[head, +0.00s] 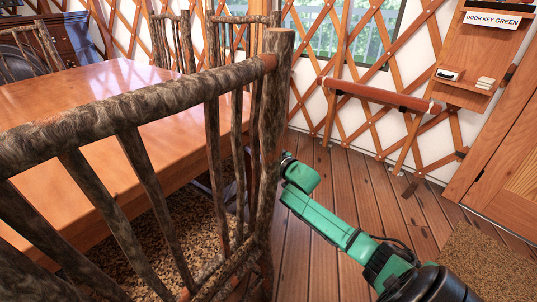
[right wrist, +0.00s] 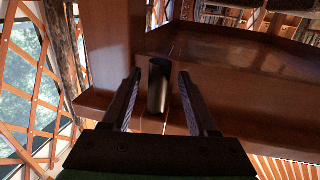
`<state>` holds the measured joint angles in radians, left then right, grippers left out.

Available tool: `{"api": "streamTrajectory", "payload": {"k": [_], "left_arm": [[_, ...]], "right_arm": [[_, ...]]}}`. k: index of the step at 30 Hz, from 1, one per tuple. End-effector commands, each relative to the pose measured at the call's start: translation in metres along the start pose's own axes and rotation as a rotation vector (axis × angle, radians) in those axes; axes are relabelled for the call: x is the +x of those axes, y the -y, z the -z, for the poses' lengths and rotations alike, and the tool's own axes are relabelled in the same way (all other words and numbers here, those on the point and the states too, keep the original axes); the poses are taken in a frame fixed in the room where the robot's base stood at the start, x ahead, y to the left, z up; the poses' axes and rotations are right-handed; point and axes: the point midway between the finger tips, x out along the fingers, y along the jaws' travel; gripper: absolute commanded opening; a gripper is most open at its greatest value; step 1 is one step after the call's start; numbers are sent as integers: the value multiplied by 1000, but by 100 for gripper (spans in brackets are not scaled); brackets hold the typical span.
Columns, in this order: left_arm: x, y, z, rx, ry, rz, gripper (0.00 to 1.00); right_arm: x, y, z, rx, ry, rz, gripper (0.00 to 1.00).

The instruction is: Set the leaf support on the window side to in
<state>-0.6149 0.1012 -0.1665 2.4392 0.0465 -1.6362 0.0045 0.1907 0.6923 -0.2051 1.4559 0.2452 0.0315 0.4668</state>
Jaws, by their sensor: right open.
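The wooden table (head: 110,85) stands behind a rough-branch chair (head: 130,108) in the head view. The right wrist view shows the reddish-brown wood of the table's underside and edge close up (right wrist: 225,65). A short dark cylinder (right wrist: 158,92), seemingly the knob of the leaf support, stands out there. My right gripper (right wrist: 160,73) is open, with one finger on each side of the cylinder. Gaps show on both sides; I cannot tell whether anything touches. In the head view my right gripper is hidden behind the chair post. My left gripper is not in view.
The chair's back and post stand close to my green right arm. Window (head: 340,30) and lattice wall (head: 310,100) are at the back. A padded rail (head: 375,94) and a shelf labelled DOOR KEY GREEN (head: 465,90) are at right. Plank floor (head: 330,265) is clear beside the chair.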

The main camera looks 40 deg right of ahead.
Motion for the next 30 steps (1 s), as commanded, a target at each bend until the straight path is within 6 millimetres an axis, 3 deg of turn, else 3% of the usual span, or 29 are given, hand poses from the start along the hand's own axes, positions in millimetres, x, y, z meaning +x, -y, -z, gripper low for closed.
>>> {"api": "streamTrajectory", "payload": {"k": [8,18,22,30], "left_arm": [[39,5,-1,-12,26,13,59],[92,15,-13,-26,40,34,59],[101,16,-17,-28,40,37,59],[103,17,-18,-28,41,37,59]], "right_arm": [[-48,0,2,1,4,0,59],[-125,1,2,2,2,1,59],[-137,1,2,-1,-1,2,59],[-138,1,1,-1,-2,2,59]]}}
